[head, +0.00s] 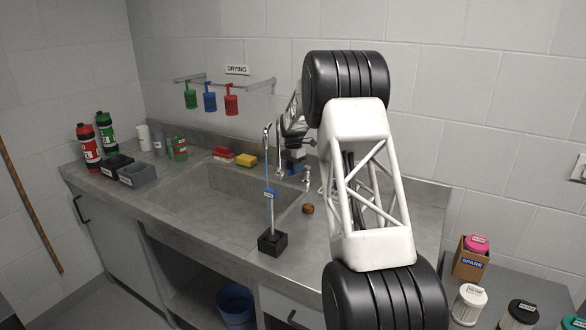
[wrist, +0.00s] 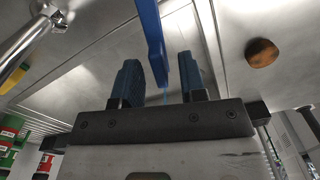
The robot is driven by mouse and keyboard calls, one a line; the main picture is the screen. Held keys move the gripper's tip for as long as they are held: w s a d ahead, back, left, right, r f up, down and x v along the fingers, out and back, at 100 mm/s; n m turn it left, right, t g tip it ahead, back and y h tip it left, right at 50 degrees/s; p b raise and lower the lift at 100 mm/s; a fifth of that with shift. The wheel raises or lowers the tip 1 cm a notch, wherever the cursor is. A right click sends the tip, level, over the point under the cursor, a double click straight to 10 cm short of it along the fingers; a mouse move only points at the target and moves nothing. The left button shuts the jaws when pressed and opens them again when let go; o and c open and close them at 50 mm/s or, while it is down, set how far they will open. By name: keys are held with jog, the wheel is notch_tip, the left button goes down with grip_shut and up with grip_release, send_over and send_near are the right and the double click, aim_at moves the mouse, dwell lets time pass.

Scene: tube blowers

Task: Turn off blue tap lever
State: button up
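The blue tap lever (wrist: 152,40) runs down from the top of the wrist view, its lower end between the two dark blue fingers of my gripper (wrist: 158,80). A narrow gap shows on each side of the lever, so the fingers look open around it and not clamped. In the head view my gripper (head: 294,160) is at the tap behind the sink; a small blue piece, apparently the lever (head: 306,175), shows beside it. The chrome tap spout (wrist: 25,50) is at the left of the wrist view. My arm hides part of the tap in the head view.
The steel sink (head: 215,205) is in front of the tap. A thin upright stand on a black base (head: 272,243) is near the counter's front edge. A round brown object (head: 308,209) lies on the counter. A yellow sponge (head: 246,160) is at the back.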

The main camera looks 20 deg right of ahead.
grip_shut()
dwell(0.5)
jog(key=shift+s+d+n, duration=0.4)
jog(key=shift+s+n, duration=0.15)
jog(key=shift+n, duration=0.35)
jog(key=shift+s+d+n, duration=0.35)
jog(key=shift+s+n, duration=0.15)
jog(key=shift+n, duration=0.4)
grip_release()
jog(key=shift+r, duration=0.1)
